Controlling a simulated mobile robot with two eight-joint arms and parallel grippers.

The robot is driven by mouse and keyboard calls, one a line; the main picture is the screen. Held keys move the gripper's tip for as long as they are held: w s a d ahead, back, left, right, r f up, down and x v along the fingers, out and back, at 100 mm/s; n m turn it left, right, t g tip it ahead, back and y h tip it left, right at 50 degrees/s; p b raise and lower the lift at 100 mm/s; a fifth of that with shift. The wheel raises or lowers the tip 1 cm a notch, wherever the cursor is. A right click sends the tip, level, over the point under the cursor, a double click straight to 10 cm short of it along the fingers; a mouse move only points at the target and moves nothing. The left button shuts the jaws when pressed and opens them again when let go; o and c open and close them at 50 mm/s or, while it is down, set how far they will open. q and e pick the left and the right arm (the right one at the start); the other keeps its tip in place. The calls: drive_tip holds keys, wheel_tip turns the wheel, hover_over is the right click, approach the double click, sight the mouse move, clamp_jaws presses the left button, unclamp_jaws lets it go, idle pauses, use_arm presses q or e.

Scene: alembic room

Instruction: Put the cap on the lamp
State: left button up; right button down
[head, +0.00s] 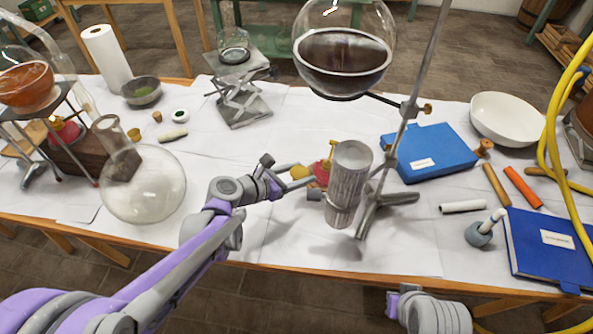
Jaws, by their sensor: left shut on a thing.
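My left gripper (294,181) reaches in from the left over the middle of the table. It is shut on a small yellow piece (300,172), which looks like the cap; the hold is small and partly hidden. Just right of it is a red lamp (320,174) with brass-coloured fittings, largely hidden behind a grey metal cylinder (351,170). I cannot tell whether the cap touches the lamp. Another red lamp (66,130) stands at the left under a tripod. My right gripper is not in view.
A round clear flask (145,185) stands left of my arm. A stand (408,130) holds a dark-filled flask (343,55) above the middle. A blue box (432,150), white bowl (507,116) and blue book (548,247) lie right. The front centre cloth is clear.

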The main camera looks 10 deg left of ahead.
sight(328, 161)
use_arm(q)
drive_tip(key=shift+w+d+b, duration=0.2)
drive_tip(key=shift+w+d, duration=1.6)
drive_tip(key=shift+w, duration=0.2)
drive_tip(key=shift+w+d+b, duration=0.15)
drive_tip(key=shift+w+d, duration=1.65)
drive_tip(key=shift+w, duration=0.15)
drive_tip(key=shift+f+b, duration=0.6)
drive_tip(key=shift+f, duration=0.1)
drive_tip(key=o, duration=1.4)
